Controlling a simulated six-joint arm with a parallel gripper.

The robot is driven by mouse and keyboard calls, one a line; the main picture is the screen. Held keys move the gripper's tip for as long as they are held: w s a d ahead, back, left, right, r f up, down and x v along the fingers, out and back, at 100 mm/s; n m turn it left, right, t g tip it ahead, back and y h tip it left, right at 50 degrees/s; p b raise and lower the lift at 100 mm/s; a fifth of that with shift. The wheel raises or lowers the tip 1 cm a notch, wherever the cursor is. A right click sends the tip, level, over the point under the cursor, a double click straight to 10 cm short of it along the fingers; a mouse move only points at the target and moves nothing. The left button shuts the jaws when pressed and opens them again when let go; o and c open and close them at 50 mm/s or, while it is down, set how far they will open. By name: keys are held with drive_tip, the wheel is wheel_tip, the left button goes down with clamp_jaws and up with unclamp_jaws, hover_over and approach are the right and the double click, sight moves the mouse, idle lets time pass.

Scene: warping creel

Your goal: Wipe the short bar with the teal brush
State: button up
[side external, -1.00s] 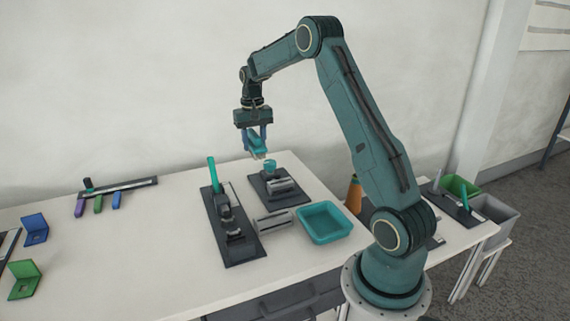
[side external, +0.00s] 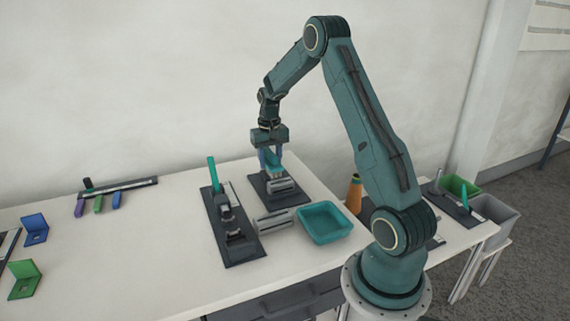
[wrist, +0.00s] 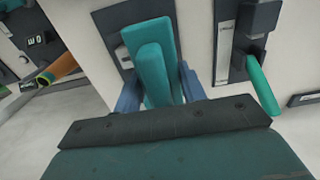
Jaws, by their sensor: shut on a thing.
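My gripper (side external: 271,160) is shut on the teal brush (side external: 271,162), which also shows between the blue fingers in the wrist view (wrist: 153,65). The brush is low over a dark base plate (side external: 262,196) at the back of the table. A short grey bar (side external: 281,187) is on this plate, just below and in front of the brush. The brush's lower end is close to the bar's mount; I cannot tell whether it touches. The small teal piece on this plate is hidden or merges with the brush.
Left of the gripper is a longer dark plate (side external: 243,251) with black clamps and an upright teal handle (side external: 212,174). A grey block (side external: 273,221) and a teal tray (side external: 326,224) stand in front. An orange bottle (side external: 354,194) is at right.

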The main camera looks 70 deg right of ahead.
hover_over(271, 184)
drive_tip(key=shift+f, duration=2.4)
drive_tip(key=shift+s+d+f, duration=0.4)
drive_tip(key=shift+f, duration=0.05)
drive_tip(key=shift+c, duration=0.3)
drive_tip(key=shift+s+d+f, duration=0.1)
drive_tip(key=shift+s+d, duration=2.05)
drive_tip(key=shift+w+a, duration=2.5)
drive_tip(key=shift+w, duration=0.1)
drive_tip(key=shift+r, duration=4.1)
drive_tip(key=shift+a, duration=0.1)
